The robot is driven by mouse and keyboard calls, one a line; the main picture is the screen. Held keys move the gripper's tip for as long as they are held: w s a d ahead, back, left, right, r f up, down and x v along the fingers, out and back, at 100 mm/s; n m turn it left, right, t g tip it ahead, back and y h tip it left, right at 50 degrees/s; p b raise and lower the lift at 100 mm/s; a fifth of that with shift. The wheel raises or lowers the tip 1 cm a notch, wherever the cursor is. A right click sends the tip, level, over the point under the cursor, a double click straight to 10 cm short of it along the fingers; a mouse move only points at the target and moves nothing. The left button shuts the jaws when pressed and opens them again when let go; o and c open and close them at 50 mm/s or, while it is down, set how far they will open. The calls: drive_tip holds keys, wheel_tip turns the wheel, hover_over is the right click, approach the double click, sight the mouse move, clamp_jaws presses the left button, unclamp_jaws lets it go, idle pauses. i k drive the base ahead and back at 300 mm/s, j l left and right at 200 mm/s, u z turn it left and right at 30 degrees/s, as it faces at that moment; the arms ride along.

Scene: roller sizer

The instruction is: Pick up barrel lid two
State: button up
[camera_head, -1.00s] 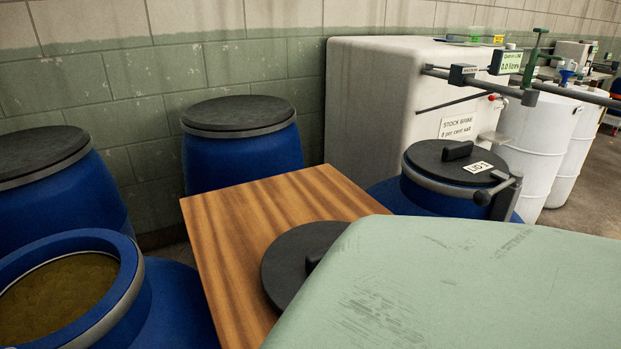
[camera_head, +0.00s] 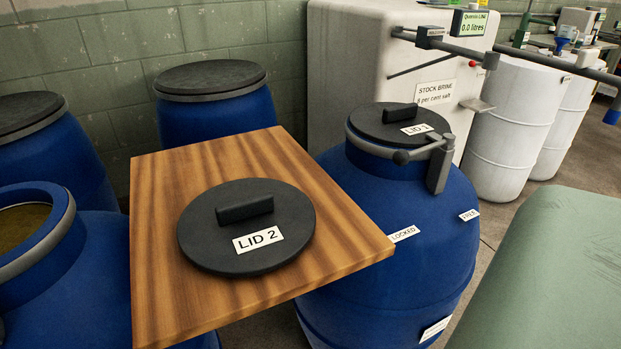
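Barrel lid two (camera_head: 205,232) is a black disc with a raised bar handle (camera_head: 245,208) and a white label reading "LID 2". It lies flat on a square wooden board (camera_head: 160,180) in the middle of the head view. Nothing covers it. My gripper does not show in the head view. An open blue barrel (camera_head: 85,270) stands at the left, its contents brownish where visible.
A blue barrel (camera_head: 400,270) closed with lid one (camera_head: 395,128) and a side clamp lever (camera_head: 440,165) stands right of the board. Two black-topped blue barrels (camera_head: 215,120) (camera_head: 65,160) stand behind. A white brine tank (camera_head: 340,80) and white drums (camera_head: 505,125) are farther back. A green surface (camera_head: 560,270) fills the lower right.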

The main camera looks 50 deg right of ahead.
sight(248, 227)
drive_tip(key=j+z, duration=0.15)
drive_tip(key=z, duration=0.25)
drive_tip(key=i+j+z, duration=0.1)
drive_tip(key=z, duration=0.3)
drive_tip(key=j+z, duration=0.25)
drive_tip(key=z, duration=0.15)
drive_tip(key=k, duration=0.3)
drive_tip(key=k+z, duration=0.2)
drive_tip(key=z, duration=0.2)
drive_tip(key=k+l+z, duration=0.1)
drive_tip(key=z, duration=0.3)
drive_tip(key=j+z, duration=0.3)
drive_tip(key=z, duration=0.2)
drive_tip(key=k+j+z, duration=0.1)
drive_tip(key=j+z, duration=0.15)
drive_tip(key=z, duration=0.2)
drive_tip(key=k+j, duration=0.15)
drive_tip(key=j, duration=0.25)
drive_tip(key=k+j, duration=0.1)
drive_tip(key=j, duration=0.3)
